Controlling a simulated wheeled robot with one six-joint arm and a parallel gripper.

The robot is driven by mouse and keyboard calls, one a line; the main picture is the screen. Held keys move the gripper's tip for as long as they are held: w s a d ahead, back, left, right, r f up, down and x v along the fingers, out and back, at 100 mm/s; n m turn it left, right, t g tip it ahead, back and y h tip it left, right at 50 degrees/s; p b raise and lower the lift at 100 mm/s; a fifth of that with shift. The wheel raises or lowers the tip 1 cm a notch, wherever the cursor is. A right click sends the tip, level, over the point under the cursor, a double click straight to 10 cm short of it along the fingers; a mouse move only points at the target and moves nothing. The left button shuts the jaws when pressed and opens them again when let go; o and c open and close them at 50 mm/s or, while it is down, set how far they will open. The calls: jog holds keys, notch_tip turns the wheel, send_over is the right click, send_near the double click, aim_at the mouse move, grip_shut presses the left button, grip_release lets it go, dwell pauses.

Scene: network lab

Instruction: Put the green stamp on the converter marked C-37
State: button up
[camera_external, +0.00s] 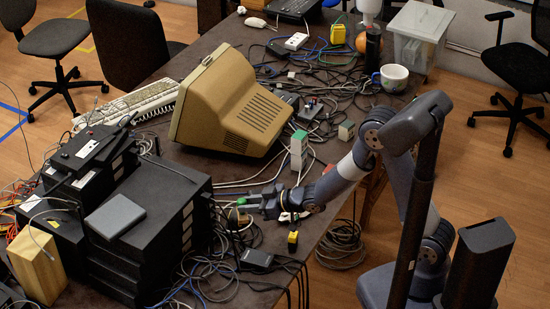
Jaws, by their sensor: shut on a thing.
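My gripper (246,206) reaches in from the right, low over the cables beside the black box stack. It is shut on a small green thing (241,201), which looks like the green stamp; the fingers hide part of it. A small black box (257,260) lies among cables in front of the gripper and may be a converter. No marking is legible, so I cannot tell which thing is C-37. A white upright block with a green top (299,137) stands behind the gripper, apart from it.
A beige monitor (215,105) stands behind the gripper, and stacked black boxes (150,215) stand to its left. A small yellow-and-black item (292,240) is near the table's right edge. Loose cables cover much of the table. A mug (393,78) stands farther back.

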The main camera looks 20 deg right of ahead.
jog(key=s+d+n+g+p, duration=0.1)
jog(key=s+d+n+g, duration=0.1)
jog(key=s, duration=0.6)
send_over(265, 258)
jog(key=shift+y, duration=0.4)
jog(key=shift+f, duration=4.5)
jog(key=shift+f, duration=0.2)
jog(key=o, duration=1)
jog(key=shift+r, duration=0.15)
